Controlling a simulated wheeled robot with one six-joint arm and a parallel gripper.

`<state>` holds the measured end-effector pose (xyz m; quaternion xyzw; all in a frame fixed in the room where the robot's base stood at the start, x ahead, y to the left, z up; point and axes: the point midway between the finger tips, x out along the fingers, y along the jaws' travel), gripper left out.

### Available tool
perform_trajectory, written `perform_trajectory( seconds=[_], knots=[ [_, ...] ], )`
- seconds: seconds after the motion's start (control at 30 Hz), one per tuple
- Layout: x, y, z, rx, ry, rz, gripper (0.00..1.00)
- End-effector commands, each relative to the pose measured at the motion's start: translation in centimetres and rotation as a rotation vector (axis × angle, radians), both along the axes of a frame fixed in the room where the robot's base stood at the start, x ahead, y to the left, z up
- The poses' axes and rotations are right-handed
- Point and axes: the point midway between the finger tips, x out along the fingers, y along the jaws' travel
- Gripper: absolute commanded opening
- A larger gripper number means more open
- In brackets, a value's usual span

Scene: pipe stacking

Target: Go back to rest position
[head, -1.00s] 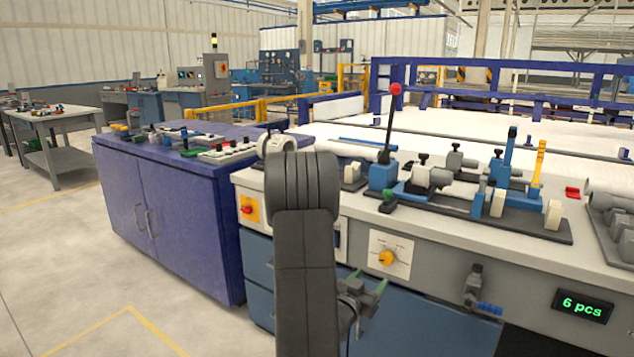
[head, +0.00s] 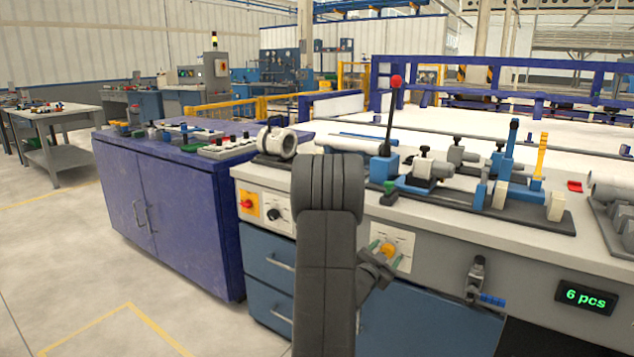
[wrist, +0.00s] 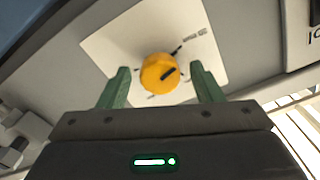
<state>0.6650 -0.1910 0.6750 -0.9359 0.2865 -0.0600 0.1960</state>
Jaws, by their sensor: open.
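My gripper (head: 385,254) hangs in front of the cabinet's front panel in the head view, with its two green fingers apart and nothing between them in its hold. In the wrist view my gripper (wrist: 160,84) is open, and a yellow rotary knob (wrist: 158,73) on a white plate (wrist: 110,43) shows between and beyond the fingertips. The fingers appear apart from the knob, though the exact distance is hard to tell. My dark arm stands in front of the cabinet and hides part of the bench front.
A workbench (head: 610,240) carries a lever fixture (head: 382,168) with a red-topped lever. A white pipe fitting (head: 278,143) sits on its left end. A purple cabinet (head: 170,205) stands to the left.

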Motion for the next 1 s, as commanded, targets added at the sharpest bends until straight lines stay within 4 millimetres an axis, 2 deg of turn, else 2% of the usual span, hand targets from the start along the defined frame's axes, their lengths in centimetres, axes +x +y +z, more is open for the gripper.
perform_trajectory(
  seconds=[1.0],
  knots=[
    [-0.02,0.01,0.08,0.67,-0.453,0.0,0.59]
  ],
)
